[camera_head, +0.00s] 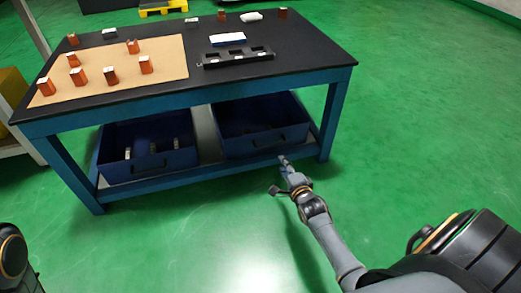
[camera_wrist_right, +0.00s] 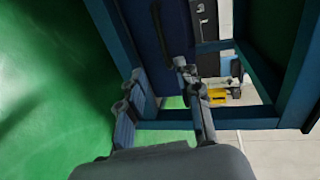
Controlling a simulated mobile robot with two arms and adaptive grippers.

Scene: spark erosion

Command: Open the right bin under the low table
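The low table (camera_head: 200,85) has a black top and a blue frame with a lower shelf. The right bin (camera_head: 247,147), dark blue and open-topped, sits on that shelf with a dark handle slot in its front wall. Its front wall also shows close up in the right wrist view (camera_wrist_right: 150,40). My right gripper (camera_head: 279,178) is in front of the bin's lower right front, near the shelf edge. Its two fingers are spread apart in the right wrist view (camera_wrist_right: 160,98), with nothing seen between them. I cannot tell whether a finger touches the bin. My left gripper is out of view.
The left bin (camera_head: 150,165) stands beside the right one and holds a few small parts. On the tabletop are a tan mat (camera_head: 110,90) with several orange-brown blocks and a black tray (camera_head: 237,57). The table leg (camera_head: 331,120) stands right of the bin. Green floor in front is clear.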

